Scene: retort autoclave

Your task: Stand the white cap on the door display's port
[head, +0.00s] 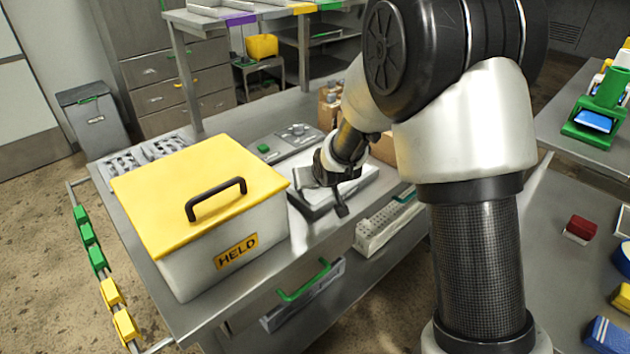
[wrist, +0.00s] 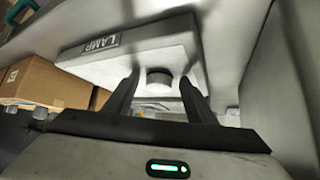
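In the wrist view, a short round grey piece (wrist: 159,77) stands out from a pale panel labelled LAMP (wrist: 130,48). I cannot tell whether this piece is the white cap or a port. My gripper (wrist: 161,78) is open, with one dark finger on each side of the round piece. Small gaps seem to show between it and the fingers, and nothing is clearly held. In the head view my gripper (head: 341,207) is over the bench by a pale flat box (head: 362,186), and my arm hides part of the area. I cannot make out the door display for certain.
A white box with a yellow lid, marked HELD (head: 190,205), stands at the left on the steel bench (head: 185,318), close to my gripper. Cardboard boxes (wrist: 45,82) are beside the panel. A white perforated basket (head: 385,225) is to the right of my gripper.

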